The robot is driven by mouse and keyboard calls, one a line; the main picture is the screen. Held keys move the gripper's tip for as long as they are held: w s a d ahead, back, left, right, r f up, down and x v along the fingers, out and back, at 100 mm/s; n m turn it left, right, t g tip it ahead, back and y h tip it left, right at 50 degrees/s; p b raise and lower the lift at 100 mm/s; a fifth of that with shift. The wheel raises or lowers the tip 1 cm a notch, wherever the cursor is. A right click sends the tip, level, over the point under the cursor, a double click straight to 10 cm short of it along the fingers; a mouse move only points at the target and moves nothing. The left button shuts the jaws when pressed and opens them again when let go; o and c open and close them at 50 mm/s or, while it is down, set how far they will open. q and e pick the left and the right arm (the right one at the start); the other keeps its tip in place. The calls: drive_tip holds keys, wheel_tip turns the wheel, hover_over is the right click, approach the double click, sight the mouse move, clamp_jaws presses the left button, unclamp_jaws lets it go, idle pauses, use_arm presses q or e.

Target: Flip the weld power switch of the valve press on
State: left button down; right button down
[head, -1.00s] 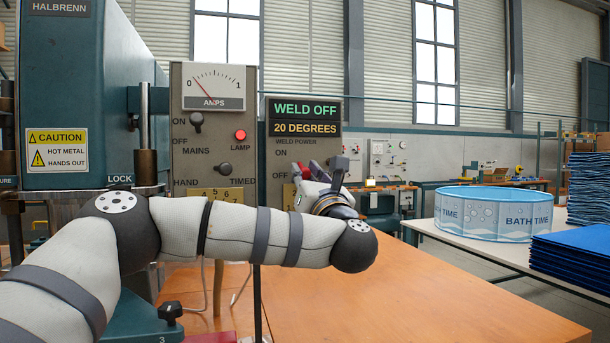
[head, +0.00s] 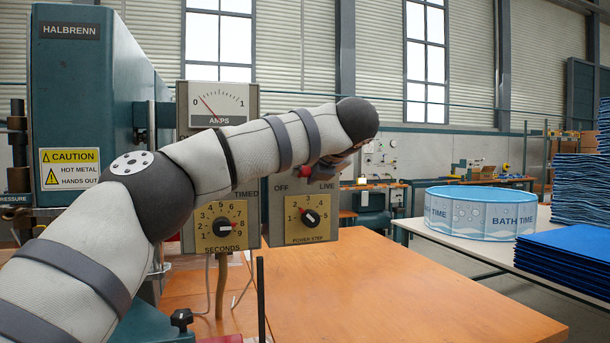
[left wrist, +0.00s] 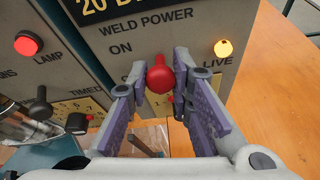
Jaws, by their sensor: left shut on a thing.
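The weld power switch has a red ball knob (left wrist: 160,76) on the grey panel, below the WELD POWER and ON lettering in the left wrist view. My left gripper (left wrist: 156,88) is shut on this knob, its purple-padded fingers on either side. Whether the lever points up or down is hard to tell. The LIVE lamp (left wrist: 223,48) glows amber. In the head view my left forearm covers the upper weld panel and its display; the gripper is mostly hidden there. My right gripper is not in view.
The mains panel with an ammeter (head: 218,105) and seconds dial (head: 221,226) stands at left of the weld panel. A power step dial (head: 308,216) sits below the switch. The orange table (head: 400,295) is clear in front; a printed tub (head: 481,212) stands at right.

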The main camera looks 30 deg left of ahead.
use_arm(q)
drive_tip(key=shift+a+r+g+h, duration=0.1)
drive_tip(key=shift+r+g+h, duration=0.3)
drive_tip(key=shift+r+h, duration=0.15)
drive_tip(key=c, duration=1.4)
unclamp_jaws()
drive_tip(key=shift+w, duration=0.1)
drive_tip(key=shift+c, duration=0.2)
drive_tip(key=shift+f, duration=0.1)
drive_tip(key=v, duration=1.2)
